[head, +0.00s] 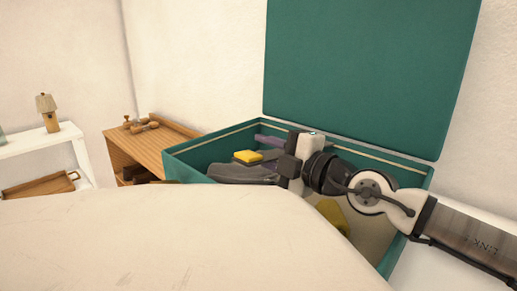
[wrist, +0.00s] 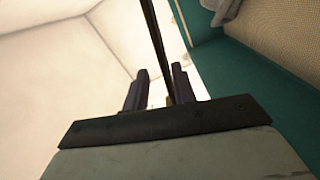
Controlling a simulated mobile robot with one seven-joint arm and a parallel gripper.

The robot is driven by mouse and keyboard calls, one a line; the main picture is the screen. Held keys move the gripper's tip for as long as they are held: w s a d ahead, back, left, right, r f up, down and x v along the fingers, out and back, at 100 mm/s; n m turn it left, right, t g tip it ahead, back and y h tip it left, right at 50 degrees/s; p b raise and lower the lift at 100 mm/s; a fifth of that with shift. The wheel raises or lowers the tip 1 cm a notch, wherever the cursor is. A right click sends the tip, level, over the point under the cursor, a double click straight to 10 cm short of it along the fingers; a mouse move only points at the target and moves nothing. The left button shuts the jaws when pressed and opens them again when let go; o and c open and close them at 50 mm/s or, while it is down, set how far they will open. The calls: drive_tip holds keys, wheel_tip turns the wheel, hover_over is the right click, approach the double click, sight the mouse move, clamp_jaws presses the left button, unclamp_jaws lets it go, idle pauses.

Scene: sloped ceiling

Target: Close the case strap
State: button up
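The teal case stands open in the head view, with its lid (head: 370,75) raised against the wall and its body (head: 195,162) below. My gripper (head: 287,168) is over the open body, near its middle. In the wrist view the two dark fingertips (wrist: 160,80) are apart, so my gripper is open. A thin dark strip (wrist: 152,30), possibly the strap, runs down between the fingers, closer to the right one. I cannot tell whether it touches them. The teal case side (wrist: 235,62) is to the right there. No strap can be made out in the head view.
The case holds a yellow block (head: 247,157), a dark grey pouch (head: 240,174) and a yellow cloth-like thing (head: 333,215). A wooden cabinet (head: 150,147) stands left of it. A large pale surface (head: 150,235) fills the foreground.

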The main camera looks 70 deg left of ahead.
drive_tip(key=b+v, duration=0.1)
drive_tip(key=v, duration=1)
drive_tip(key=shift+d, duration=0.3)
